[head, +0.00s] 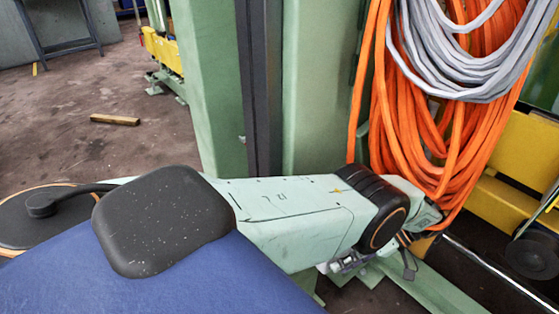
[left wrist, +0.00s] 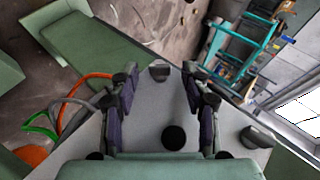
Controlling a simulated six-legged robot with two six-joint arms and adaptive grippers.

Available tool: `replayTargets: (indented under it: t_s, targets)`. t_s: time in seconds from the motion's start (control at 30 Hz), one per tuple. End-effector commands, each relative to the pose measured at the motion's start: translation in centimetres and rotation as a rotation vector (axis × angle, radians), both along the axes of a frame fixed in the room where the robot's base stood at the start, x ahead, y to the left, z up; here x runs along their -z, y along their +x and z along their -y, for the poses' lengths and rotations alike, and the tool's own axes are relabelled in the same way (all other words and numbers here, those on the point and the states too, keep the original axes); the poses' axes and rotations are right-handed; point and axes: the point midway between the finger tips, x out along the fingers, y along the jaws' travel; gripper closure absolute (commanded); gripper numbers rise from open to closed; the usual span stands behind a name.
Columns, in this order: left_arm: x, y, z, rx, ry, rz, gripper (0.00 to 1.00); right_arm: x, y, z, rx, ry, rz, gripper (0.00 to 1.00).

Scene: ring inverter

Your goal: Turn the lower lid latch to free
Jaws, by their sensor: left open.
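In the left wrist view a grey panel (left wrist: 150,112) faces my left gripper (left wrist: 160,76). A second similar latch (left wrist: 258,137) is at the panel's right edge, outside the fingers. I cannot tell for sure which one is the lower latch. The gripper is open, with nothing between its pads, and I see no contact with the latch. In the head view the gripper (head: 408,252) is partly hidden by its wrist, and the latches are not visible.
Orange hoses (head: 420,140) and grey cable (head: 455,60) hang close above my left wrist. A green column (head: 320,90) stands behind the arm. A wooden block (head: 115,119) lies on open floor at left. A teal frame (left wrist: 240,50) stands beyond the panel.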

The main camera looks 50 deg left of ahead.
Motion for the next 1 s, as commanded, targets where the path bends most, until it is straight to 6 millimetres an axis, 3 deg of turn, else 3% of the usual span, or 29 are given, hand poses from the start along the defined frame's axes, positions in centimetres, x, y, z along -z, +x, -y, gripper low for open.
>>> replayTargets:
  t_s: [1.0]
  targets:
    - [-0.59, -0.53, -0.05, 0.001, -0.019, 0.247, 0.53, 0.00, 0.00, 0.00, 0.000, 0.000, 0.000, 1.00]
